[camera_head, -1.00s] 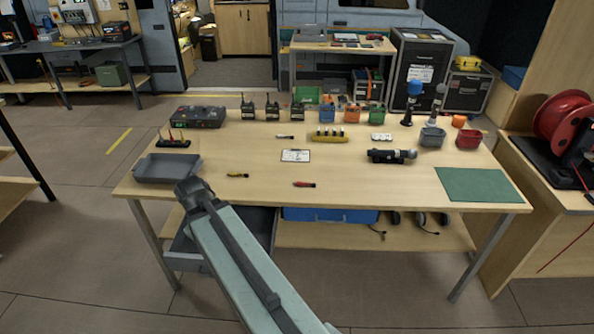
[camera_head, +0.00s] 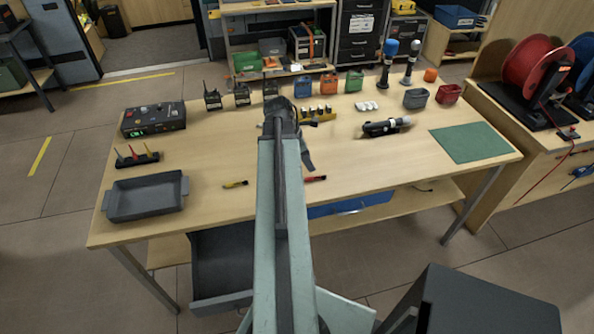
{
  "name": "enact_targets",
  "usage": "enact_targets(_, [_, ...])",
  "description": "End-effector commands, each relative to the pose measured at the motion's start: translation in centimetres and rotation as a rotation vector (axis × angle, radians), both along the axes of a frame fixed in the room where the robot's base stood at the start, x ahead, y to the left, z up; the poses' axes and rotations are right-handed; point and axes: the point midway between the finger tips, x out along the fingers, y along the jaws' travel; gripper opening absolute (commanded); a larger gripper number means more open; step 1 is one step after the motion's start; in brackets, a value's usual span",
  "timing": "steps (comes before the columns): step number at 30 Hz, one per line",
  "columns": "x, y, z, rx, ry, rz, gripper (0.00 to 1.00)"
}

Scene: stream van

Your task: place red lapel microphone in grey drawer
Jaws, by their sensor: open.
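The red lapel microphone (camera_head: 316,179) lies on the wooden table, just right of my forearm, with a small dark part at one end. The grey drawer (camera_head: 222,301) hangs under the table's front left, pulled out; the part of its inside that shows looks empty, and my arm hides its right side. My gripper (camera_head: 308,158) is open above the middle of the table, a little beyond the red microphone in the picture. It appears empty; its far side is hidden by my own wrist.
A yellow microphone (camera_head: 235,184) lies left of my arm. A grey tray (camera_head: 145,215) sits at the table's left, with a black flashlight-like device (camera_head: 382,128) and green mat (camera_head: 472,143) at right. Radios and small bins line the back. A blue box (camera_head: 350,206) is under the table.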

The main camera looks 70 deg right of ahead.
Motion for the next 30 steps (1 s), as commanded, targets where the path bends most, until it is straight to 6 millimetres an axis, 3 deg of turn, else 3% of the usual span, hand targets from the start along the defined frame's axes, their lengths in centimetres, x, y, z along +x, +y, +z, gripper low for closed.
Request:
enact_targets(4, [-0.3,-0.1,-0.5,0.001,0.002,0.001,0.41])
enact_targets(9, [-0.8,-0.6,-2.7,0.000,0.002,0.001,0.41])
enact_targets(15, [-0.9,-0.6,-3.0,0.001,0.001,0.001,0.41])
enact_targets(24, [-2.0,-1.2,-7.6,0.001,0.001,0.003,0.41])
enact_targets(30, [-2.2,-1.3,-7.4,0.001,0.001,0.004,0.41])
